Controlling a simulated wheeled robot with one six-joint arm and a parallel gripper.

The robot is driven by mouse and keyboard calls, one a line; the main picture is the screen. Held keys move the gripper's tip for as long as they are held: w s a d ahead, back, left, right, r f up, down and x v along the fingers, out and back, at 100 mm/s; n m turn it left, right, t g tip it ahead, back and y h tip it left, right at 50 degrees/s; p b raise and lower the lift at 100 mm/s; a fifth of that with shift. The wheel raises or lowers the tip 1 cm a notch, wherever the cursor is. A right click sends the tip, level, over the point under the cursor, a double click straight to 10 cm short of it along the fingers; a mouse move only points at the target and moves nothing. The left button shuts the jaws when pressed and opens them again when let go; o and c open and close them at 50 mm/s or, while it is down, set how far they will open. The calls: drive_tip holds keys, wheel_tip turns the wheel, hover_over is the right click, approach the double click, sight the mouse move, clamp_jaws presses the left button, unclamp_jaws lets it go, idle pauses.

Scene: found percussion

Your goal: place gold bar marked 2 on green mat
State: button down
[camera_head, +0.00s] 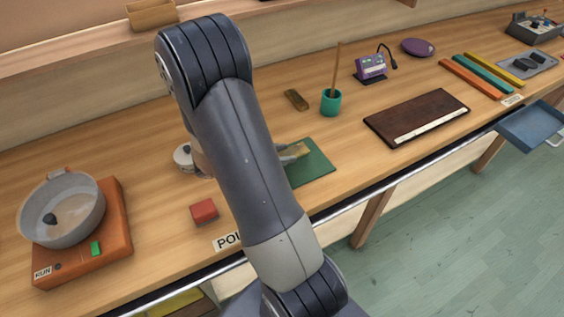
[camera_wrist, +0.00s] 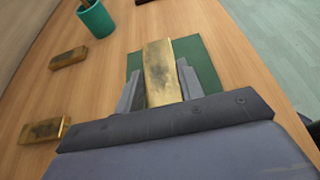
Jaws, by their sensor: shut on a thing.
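My gripper (camera_wrist: 161,88) is shut on a gold bar (camera_wrist: 162,66), with one finger on each side of it. The bar points away from the wrist and lies over the green mat (camera_wrist: 203,62) in the wrist view. I cannot tell if it touches the mat. No number is readable on it. In the head view the green mat (camera_head: 317,168) shows right of my arm, with the gripper (camera_head: 291,153) over its left part. Two other gold bars lie on the bench in the wrist view: one farther off (camera_wrist: 69,57), one nearer (camera_wrist: 44,130).
A teal cup (camera_head: 331,103) with a stick stands behind the mat. A dark board (camera_head: 416,117) lies to the right. A red block (camera_head: 204,211) and an orange scale (camera_head: 115,225) with a pot are on the left. My arm hides part of the bench.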

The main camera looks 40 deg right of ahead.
drive_tip(key=shift+f, duration=1.9)
drive_tip(key=shift+f, duration=0.15)
drive_tip(key=c, duration=0.9)
unclamp_jaws()
drive_tip(key=b+v, duration=0.1)
drive_tip(key=v, duration=1.1)
